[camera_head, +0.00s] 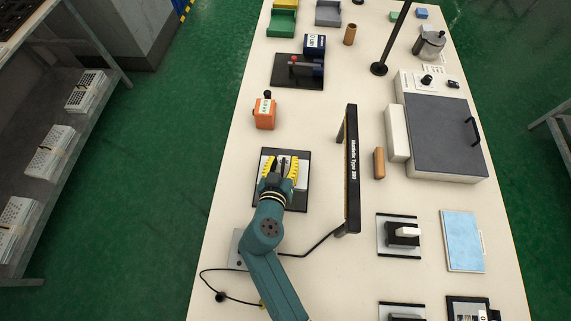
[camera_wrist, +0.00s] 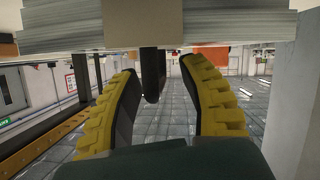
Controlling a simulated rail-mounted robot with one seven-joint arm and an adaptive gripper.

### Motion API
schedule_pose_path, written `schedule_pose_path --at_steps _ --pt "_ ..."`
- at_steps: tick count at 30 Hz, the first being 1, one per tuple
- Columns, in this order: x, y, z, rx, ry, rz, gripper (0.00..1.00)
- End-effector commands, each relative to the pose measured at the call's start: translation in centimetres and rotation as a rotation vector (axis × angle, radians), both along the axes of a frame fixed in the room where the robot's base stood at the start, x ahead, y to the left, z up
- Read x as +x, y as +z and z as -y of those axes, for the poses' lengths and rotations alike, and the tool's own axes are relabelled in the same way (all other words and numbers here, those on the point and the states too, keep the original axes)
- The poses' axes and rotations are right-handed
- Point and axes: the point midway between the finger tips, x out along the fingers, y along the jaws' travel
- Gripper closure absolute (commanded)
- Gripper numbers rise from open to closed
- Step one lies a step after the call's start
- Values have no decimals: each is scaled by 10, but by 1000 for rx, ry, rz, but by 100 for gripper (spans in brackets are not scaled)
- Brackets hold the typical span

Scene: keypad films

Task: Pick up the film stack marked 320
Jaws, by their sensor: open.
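My gripper (camera_head: 281,163) has yellow ridged fingers and appears over a black-edged plate (camera_head: 261,199) on the long table in the head view. In the wrist view the fingers (camera_wrist: 162,70) stand apart, with a dark rounded post (camera_wrist: 153,80) seen between them. A white layered stack with a tan band (camera_wrist: 240,32) fills the top of the wrist view, beyond the fingertips. I cannot tell whether they touch. No 320 mark is readable.
A black upright bar (camera_head: 352,165) stands right of my gripper. An orange block (camera_head: 265,113) is beyond it. A large grey-lidded machine (camera_head: 440,135) and small plates are on the table's right. Green floor (camera_head: 150,200) is clear between shelf and table.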

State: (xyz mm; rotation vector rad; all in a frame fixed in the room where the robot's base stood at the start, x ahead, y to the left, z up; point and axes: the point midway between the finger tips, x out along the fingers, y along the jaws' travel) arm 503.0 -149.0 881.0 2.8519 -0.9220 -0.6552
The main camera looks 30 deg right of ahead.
Motion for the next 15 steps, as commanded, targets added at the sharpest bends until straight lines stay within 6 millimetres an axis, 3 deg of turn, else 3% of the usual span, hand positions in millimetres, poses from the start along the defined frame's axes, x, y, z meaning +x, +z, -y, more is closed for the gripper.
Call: schedule_pose_path --at_steps 8,15 --pt "1 -1 1 0 1 0 58" --pt "1 0 1 0 1 1 100"
